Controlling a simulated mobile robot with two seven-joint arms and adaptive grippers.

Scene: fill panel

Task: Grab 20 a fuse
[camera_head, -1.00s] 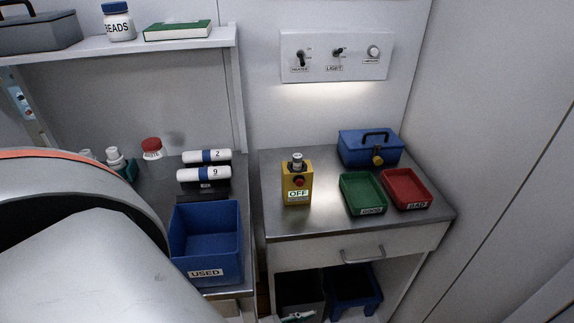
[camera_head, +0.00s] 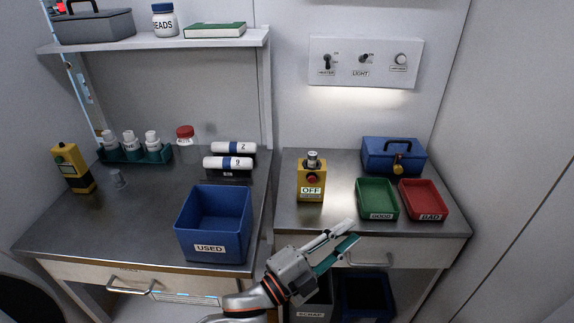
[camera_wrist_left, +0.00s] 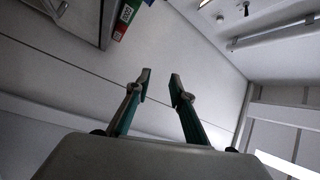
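No fuse marked 20 A can be made out in either view. My left gripper (camera_head: 349,233) is in front of the right-hand counter's drawer in the head view, pointing up and right. Its fingers are apart and empty, as the left wrist view (camera_wrist_left: 160,86) also shows. A yellow box (camera_head: 311,184) marked OFF stands on that counter beyond the gripper, with a small pale cylinder (camera_head: 313,159) upright on its top. I cannot tell what the cylinder is. My right gripper is not in view.
A green tray (camera_head: 377,185), a red tray (camera_head: 407,185) and a blue toolbox (camera_head: 378,157) share the right counter. The left counter (camera_head: 130,218) carries a blue USED bin (camera_head: 205,251), a rack of white bottles (camera_head: 123,154) and another yellow device (camera_head: 71,167).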

